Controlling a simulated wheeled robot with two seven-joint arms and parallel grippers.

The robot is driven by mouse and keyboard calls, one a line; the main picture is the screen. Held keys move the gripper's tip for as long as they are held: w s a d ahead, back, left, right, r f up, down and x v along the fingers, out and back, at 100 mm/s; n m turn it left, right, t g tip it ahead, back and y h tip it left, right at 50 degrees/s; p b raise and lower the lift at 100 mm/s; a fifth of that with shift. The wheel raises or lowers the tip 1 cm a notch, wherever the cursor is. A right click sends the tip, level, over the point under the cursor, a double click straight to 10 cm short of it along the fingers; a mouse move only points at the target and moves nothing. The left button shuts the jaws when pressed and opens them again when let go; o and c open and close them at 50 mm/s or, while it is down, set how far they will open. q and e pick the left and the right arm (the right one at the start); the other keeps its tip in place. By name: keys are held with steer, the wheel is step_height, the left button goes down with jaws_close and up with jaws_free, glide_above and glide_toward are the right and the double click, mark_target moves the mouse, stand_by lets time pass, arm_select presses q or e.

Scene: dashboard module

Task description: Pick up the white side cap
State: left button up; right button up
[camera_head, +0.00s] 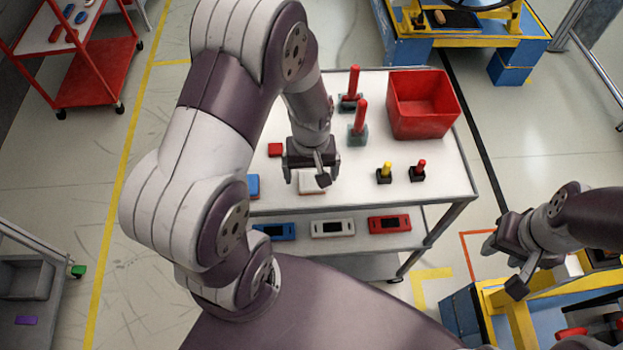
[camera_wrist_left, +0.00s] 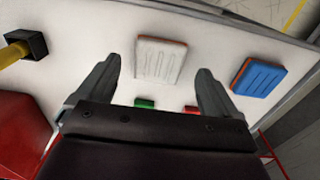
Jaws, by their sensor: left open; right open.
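The white side cap (camera_wrist_left: 161,60) lies on the white table top, a flat block with grooves and an orange-brown lower edge. In the head view the white side cap (camera_head: 312,183) is partly hidden by my left gripper. My left gripper (camera_head: 305,178) is open and empty above it. In the left wrist view the left gripper's fingers (camera_wrist_left: 158,85) stand apart, with the cap seen between and just beyond them; contact cannot be told. My right gripper (camera_head: 502,262) is open and empty at the right, away from the table.
A blue cap (camera_wrist_left: 258,77) lies beside the white one. A red block (camera_head: 275,150), red-handled tools (camera_head: 359,120), small yellow and red knobs (camera_head: 384,172) and a red bin (camera_head: 424,104) stand on the table. The lower shelf holds blue, white and red modules (camera_head: 389,223).

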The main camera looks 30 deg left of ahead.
mark_target(312, 179)
arm_select(q)
step_height(312, 179, down, 3)
steer(key=shift+r, duration=0.2)
steer(key=shift+w+f, duration=0.2)
steer(key=shift+w, duration=0.1)
steer(key=shift+s+r, duration=0.1)
steer(key=shift+s, duration=0.2)
steer(key=c, duration=1.1)
steer(key=shift+w, duration=0.1)
steer(key=shift+c, duration=0.2)
